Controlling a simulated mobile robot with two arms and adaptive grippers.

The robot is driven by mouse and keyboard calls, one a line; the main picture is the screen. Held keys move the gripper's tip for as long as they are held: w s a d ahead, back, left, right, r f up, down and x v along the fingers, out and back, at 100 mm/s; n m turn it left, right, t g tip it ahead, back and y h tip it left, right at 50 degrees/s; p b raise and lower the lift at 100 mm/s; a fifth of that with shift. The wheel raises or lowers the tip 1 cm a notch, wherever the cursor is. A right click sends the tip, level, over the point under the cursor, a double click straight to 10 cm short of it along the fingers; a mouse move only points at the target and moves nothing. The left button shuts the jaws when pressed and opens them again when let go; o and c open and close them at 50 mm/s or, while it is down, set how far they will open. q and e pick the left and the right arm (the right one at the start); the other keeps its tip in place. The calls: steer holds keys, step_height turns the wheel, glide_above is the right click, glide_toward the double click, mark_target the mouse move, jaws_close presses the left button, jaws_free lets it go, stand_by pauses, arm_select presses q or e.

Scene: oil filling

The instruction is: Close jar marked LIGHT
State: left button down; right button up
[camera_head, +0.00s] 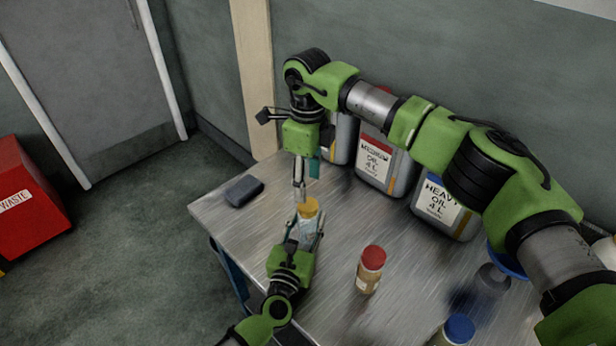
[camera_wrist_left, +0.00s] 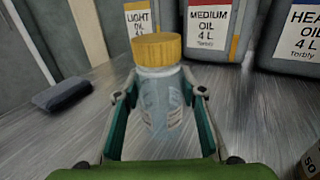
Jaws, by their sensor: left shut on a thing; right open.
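A clear jar (camera_head: 308,228) with a yellow lid (camera_head: 308,206) stands upright near the left part of the metal table. In the left wrist view the jar (camera_wrist_left: 162,105) is between my left fingers, with the yellow lid (camera_wrist_left: 158,49) sitting on its top; its label is not readable. My left gripper (camera_head: 305,238) is shut on the jar's body. My right gripper (camera_head: 299,188) points down, just above and slightly left of the lid, and is open. Whether its fingertips touch the lid I cannot tell.
Oil canisters, LIGHT (camera_wrist_left: 140,20), MEDIUM (camera_head: 377,155) and HEAVY (camera_head: 436,203), stand along the table's back. A red-lidded jar (camera_head: 370,272) and a blue-lidded jar (camera_head: 457,331) stand to the right. A dark block (camera_head: 244,190) lies at the left edge.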

mark_target(308, 205)
steer(key=n, duration=0.5)
steer(key=shift+r+n, duration=0.15)
steer(key=shift+n, duration=0.25)
steer(key=n, duration=0.3)
steer(key=shift+r+n, duration=0.1)
steer(key=shift+n, duration=0.2)
steer(key=shift+f, duration=4)
